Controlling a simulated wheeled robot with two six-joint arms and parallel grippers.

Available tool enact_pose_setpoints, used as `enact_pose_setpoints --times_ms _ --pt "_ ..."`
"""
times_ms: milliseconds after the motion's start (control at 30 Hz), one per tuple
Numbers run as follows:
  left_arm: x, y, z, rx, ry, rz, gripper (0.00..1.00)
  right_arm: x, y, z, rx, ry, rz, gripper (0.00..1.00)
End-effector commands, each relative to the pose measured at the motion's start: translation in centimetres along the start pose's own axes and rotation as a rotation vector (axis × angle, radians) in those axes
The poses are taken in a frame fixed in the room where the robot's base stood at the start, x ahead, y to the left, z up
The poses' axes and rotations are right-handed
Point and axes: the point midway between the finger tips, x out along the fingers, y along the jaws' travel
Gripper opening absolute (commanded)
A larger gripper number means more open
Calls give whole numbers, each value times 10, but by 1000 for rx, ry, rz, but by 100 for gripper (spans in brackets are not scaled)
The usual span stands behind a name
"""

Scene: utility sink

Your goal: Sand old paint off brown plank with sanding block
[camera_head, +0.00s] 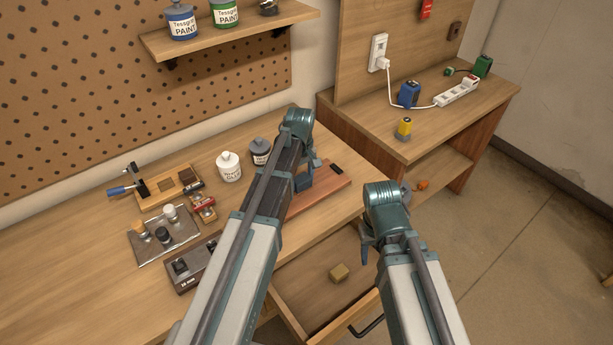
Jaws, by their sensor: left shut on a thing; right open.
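The brown plank (326,187), reddish brown, lies on the workbench near its right end, with a dark patch at its far right corner. My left gripper (303,180) is down at the plank and shut; its arm covers the contact, so the exact hold is hard to see.
White (229,167) and dark (260,151) bottles stand left of the plank. A metal tray (157,246) with several small items, a clamp (141,182) and a dark box (190,263) occupy the bench's left. The drawer (318,322) juts out in front. A side table (440,117) stands at right.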

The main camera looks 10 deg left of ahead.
Motion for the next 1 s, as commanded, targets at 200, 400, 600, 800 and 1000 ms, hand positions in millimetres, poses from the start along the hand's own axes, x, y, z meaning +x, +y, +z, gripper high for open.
enact_pose_setpoints --times_ms 200,400,600,800,1000 --pt "-1 -9 0 1 0 0 22 -1 0 0 0 0 0 50" --pt "0 -14 0 0 0 0 22 0 0 0 0 0 0 50" --pt "2 -29 1 -1 0 0 22 2 0 0 0 0 0 50" --pt "3 -43 0 -1 0 -1 22 3 0 0 0 0 0 50" --pt "3 -45 0 0 0 -2 22 3 0 0 0 0 0 50"
